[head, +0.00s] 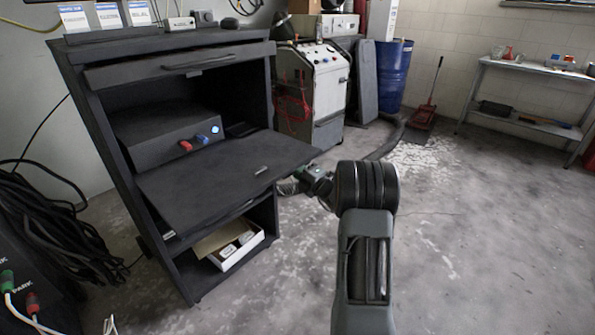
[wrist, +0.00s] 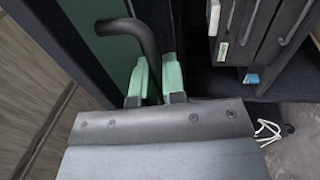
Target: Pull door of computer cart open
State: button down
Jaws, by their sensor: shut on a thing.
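The black computer cart (head: 91,140) stands at the left in the head view. Its door panel (head: 205,187) sticks out from the front, folded down at a slant, with a dark compartment open above it. My gripper (head: 312,178) is at the panel's right outer edge in the head view. In the wrist view, the pale green fingers of my gripper (wrist: 156,80) are shut on a dark curved handle (wrist: 130,27). The handle stands off a dark green panel (wrist: 107,55). The exact grip is partly hidden, and the handle is not clear in the head view.
A dark box (head: 165,140) with red and blue connectors sits inside the cart. A white box (head: 236,252) lies on the lower shelf. A white machine (head: 325,85) and blue barrel (head: 395,72) stand behind. Black cables (head: 60,225) coil at the left. The floor at right is clear.

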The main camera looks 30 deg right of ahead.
aim_at(304, 162)
jog(key=shift+g, duration=0.5)
jog(key=shift+r+p, duration=2.5)
jog(key=shift+p, duration=1.3)
jog(key=shift+f, duration=0.15)
jog(key=c, duration=1.5)
grip_release()
jog(key=shift+c, duration=0.2)
jog(key=shift+s, duration=0.1)
jog(key=p+v, duration=0.1)
jog(key=v, duration=1.2)
jog(key=shift+s, duration=0.35)
jog(key=shift+d+f, duration=0.1)
jog(key=shift+f, duration=0.05)
